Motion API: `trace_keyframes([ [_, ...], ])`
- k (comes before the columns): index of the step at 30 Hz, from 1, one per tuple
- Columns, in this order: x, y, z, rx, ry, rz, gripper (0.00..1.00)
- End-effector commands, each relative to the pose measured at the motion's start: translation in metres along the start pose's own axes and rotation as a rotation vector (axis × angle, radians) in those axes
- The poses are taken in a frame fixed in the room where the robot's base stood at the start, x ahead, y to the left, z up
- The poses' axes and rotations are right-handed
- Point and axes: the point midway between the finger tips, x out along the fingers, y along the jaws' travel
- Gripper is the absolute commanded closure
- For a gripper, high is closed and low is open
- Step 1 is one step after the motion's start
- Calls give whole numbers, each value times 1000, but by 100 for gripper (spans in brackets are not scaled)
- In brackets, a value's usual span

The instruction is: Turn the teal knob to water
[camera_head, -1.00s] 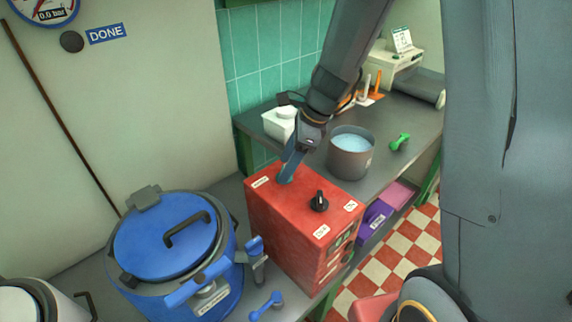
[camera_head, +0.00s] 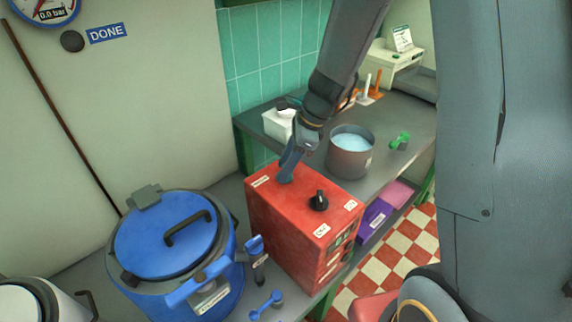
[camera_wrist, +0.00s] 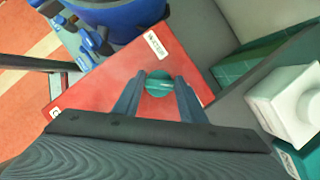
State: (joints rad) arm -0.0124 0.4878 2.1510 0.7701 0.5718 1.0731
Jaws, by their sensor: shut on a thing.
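The teal knob (camera_wrist: 158,84) sits on top of the red box (camera_wrist: 90,90), between my two fingers in the wrist view. My gripper (camera_wrist: 158,88) is shut on the knob, pointing down at the box top. A white label (camera_wrist: 157,44) stands beside the knob; its text is hard to read. In the head view my gripper (camera_head: 286,176) reaches the rear left of the red box (camera_head: 285,225) and hides most of the knob. A black knob (camera_head: 319,200) stands nearer the front of the box, with white labels around it.
A blue lidded kettle (camera_head: 170,245) stands left of the box, with a blue scoop (camera_head: 266,304) in front. A grey pot of pale blue contents (camera_head: 350,152), a white container (camera_head: 280,122) and a green scoop (camera_head: 399,140) are on the bench behind. A gauge (camera_head: 45,8) hangs upper left.

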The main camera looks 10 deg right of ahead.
Motion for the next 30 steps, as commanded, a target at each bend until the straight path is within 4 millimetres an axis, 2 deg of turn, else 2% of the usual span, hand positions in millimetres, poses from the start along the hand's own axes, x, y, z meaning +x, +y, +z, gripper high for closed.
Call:
trace_keyframes([
  [8,-1,-2,1,-147,-1,59,85],
  [30,0,-5,2,-793,1,323,85],
])
